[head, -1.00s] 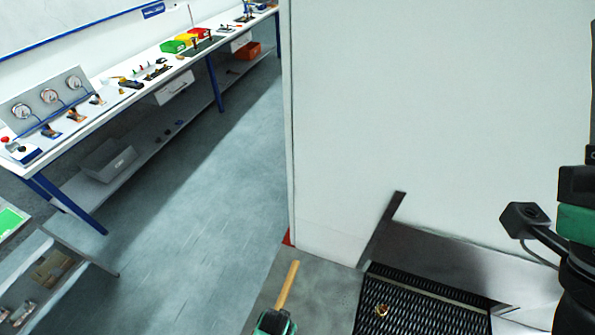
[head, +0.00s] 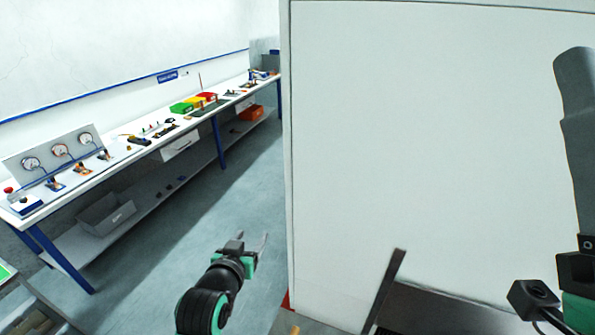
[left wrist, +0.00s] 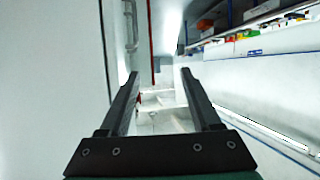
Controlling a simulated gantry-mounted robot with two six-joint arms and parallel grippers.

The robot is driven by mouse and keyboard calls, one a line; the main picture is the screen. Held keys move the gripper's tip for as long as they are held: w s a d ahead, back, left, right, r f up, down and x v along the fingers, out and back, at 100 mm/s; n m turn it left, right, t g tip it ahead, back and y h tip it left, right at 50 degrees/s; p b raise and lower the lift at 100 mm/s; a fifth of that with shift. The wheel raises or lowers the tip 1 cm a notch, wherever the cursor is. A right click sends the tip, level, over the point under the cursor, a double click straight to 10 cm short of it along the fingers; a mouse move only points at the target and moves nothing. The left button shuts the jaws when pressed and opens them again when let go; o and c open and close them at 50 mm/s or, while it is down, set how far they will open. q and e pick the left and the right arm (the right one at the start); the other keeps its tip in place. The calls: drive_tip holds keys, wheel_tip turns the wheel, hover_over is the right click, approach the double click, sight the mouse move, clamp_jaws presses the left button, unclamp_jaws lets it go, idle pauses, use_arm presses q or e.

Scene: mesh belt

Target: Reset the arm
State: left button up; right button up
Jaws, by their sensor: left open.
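My left gripper (head: 252,238) is raised over the floor in the lower middle of the head view, left of a large white panel. Its two fingers are apart with nothing between them. The left wrist view also shows the open, empty fingers (left wrist: 160,75), with the floor and a far wall beyond. My right arm, with a small black camera box, stands at the right edge of the head view; its fingers are not visible.
The white panel (head: 430,140) fills the right half. A long workbench (head: 130,155) with gauges, tools and coloured bins runs along the left wall. A strip of open grey floor (head: 165,235) lies between. A wooden stick's tip (head: 295,330) shows at the bottom.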

use_arm(q)
drive_tip(key=s+a+r+t, duration=0.2)
drive_tip(key=s+r+t, duration=0.1)
drive_tip(key=r, duration=0.7)
drive_tip(key=s+a+r+t, duration=0.2)
drive_tip(key=s+r+t, duration=0.1)
drive_tip(key=r, duration=0.7)
drive_tip(key=s+a+r+t, duration=0.2)
drive_tip(key=s+r, duration=0.1)
drive_tip(key=r, duration=0.6)
drive_tip(key=s+r+t, duration=0.6)
drive_tip(key=s+r, duration=0.7)
drive_tip(key=s, duration=0.3)
wheel_tip(320, 180, down, 35)
drive_tip(key=b, duration=3.4)
drive_tip(key=shift+a+r, duration=0.15)
drive_tip(key=shift+a, duration=0.2)
drive_tip(key=shift+o, duration=0.5)
